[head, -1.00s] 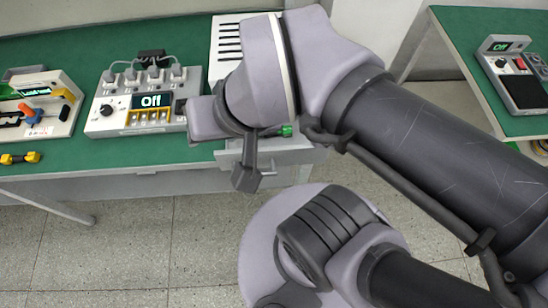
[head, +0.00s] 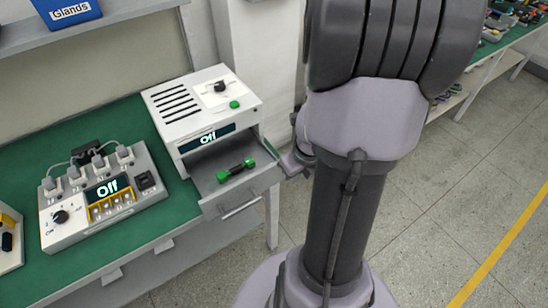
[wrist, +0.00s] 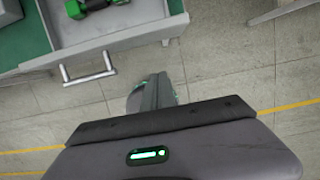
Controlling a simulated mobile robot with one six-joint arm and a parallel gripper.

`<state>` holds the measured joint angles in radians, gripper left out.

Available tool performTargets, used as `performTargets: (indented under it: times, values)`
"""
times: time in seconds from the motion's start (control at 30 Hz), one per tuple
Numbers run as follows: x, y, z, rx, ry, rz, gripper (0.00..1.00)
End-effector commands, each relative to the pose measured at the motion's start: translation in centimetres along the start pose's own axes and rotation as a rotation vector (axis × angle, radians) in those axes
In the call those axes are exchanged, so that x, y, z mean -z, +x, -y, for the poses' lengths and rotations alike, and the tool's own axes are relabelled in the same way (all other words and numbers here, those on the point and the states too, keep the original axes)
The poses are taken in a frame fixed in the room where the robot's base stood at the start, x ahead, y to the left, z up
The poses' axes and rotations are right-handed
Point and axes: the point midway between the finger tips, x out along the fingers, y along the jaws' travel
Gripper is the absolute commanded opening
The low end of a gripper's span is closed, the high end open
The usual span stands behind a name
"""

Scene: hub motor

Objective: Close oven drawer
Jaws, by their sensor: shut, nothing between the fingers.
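The white oven (head: 205,105) stands on the green bench with its display reading "Off". Its grey drawer (head: 208,186) is pulled out at the front, and a bar handle (head: 240,207) is on the drawer's front. A green and black part (head: 236,170) lies inside the drawer. In the wrist view the drawer (wrist: 130,38) is at the top left, with the handle (wrist: 88,75) below its front edge. My gripper (wrist: 156,82) is shut and empty, to the right of the handle and apart from it. In the head view my arm partly hides the gripper.
A white control box (head: 105,195) with plugs and an "Off" display is left of the oven. A blue "Glands" bin (head: 68,10) sits on the shelf above. The floor right of the bench is open.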

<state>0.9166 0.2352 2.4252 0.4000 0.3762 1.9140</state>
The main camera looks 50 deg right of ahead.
Motion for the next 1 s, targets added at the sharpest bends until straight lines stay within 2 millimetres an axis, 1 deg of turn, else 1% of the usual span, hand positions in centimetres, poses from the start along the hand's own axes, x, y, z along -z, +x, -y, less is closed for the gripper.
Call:
performTargets:
  times: [0.03,0.2,0.27,0.4,0.53,0.63,1.0]
  values:
    - [0.2,1.9,-0.1,-0.001,-0.003,-0.002,0.0]
    - [0.2,5.7,-0.1,-0.002,-0.004,-0.002,0.0]
    - [0.2,6.9,-0.1,-0.002,-0.004,-0.001,0.0]
    - [-2.2,6.8,-0.1,-0.001,-0.008,0.0,0.0]
    - [-3.5,7.0,-0.1,-0.001,-0.006,0.001,0.0]
    - [-3.9,7.1,-0.1,-0.001,-0.007,0.0,0.0]
    - [-4.0,7.1,-0.1,-0.001,-0.006,-0.001,0.0]
